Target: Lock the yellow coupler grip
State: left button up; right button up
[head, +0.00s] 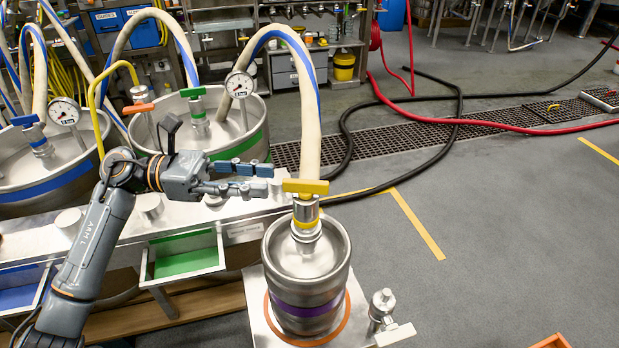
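The yellow coupler grip (306,186) is a flat bar lying crosswise on top of a metal coupler (306,211) with a yellow ring. The coupler stands upright on the steel keg (308,270) with a purple band. A pale hose with a blue stripe rises from behind the grip. My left gripper (270,179) reaches in from the left, its fingers pointing right at about the grip's height. The two fingers are parted and nothing shows between them. The fingertips end just left of the grip in the picture, seemingly apart from it. My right gripper is out of view.
The keg stands on a metal plate with an orange ring; a small metal fitting (382,308) is at its right. Behind are larger vessels with green (195,92) and blue couplers and gauges. A green tray (185,255) is at left. Open floor lies right, crossed by hoses.

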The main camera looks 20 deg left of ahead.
aim_at(309, 181)
pick_arm(q)
jog(key=d, duration=0.3)
jog(key=w+d, duration=0.1)
jog(key=d, duration=0.4)
jog(key=shift+w+d, duration=0.35)
jog(key=shift+w, duration=0.05)
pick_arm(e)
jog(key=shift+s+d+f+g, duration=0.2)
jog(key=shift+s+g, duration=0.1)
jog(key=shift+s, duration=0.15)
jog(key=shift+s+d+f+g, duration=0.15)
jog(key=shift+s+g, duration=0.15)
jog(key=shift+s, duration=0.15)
pick_arm(q)
grip_shut()
